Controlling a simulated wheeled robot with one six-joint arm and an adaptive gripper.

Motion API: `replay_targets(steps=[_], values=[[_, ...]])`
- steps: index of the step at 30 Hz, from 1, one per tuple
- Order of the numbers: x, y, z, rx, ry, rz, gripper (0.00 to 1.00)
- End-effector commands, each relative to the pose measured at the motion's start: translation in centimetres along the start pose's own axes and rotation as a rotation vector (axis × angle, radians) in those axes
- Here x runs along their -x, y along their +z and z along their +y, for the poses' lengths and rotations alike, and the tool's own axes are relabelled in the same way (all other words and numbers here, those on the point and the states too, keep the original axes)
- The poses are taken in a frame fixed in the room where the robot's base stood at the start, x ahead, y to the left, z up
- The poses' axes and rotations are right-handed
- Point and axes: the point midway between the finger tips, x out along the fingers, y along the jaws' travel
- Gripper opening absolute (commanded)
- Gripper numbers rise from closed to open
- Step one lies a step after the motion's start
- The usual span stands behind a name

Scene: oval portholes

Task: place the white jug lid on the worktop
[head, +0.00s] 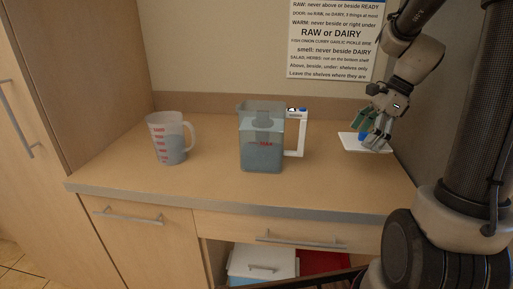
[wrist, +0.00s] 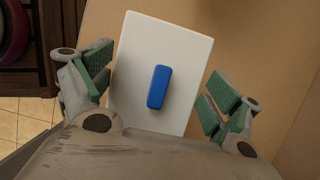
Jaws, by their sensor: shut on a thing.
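The white jug lid (wrist: 190,60) is a flat rectangular plate with a blue grip (wrist: 159,87) on top. In the head view the lid (head: 350,143) is at the right end of the wooden worktop (head: 215,190). My gripper (head: 371,140) is over it from above, shut on it. In the wrist view the fingers of my gripper (wrist: 153,100) stand wide apart, one at each long side of the plate. I cannot tell whether the lid touches the worktop or hangs just above it.
A clear square jug (head: 260,150) with a white handle and water stands mid-worktop. A measuring cup (head: 168,140) with red marks stands to its left. The worktop's front right is clear.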

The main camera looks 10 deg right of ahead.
Motion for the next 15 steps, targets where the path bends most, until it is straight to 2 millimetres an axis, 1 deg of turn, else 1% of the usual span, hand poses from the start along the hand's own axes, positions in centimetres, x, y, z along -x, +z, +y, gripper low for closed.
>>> replay_targets(steps=[5, 7, 12, 15], values=[[-0.4, -0.2, 0.3, -0.042, -0.017, 0.0, 0.67], [-1.0, -0.4, 0.3, -0.042, -0.014, 0.0, 0.67], [-4.1, -1.7, 0.4, -0.041, -0.01, -0.001, 0.67], [-5.5, -2.3, 0.3, -0.039, -0.012, 0.001, 0.67]])
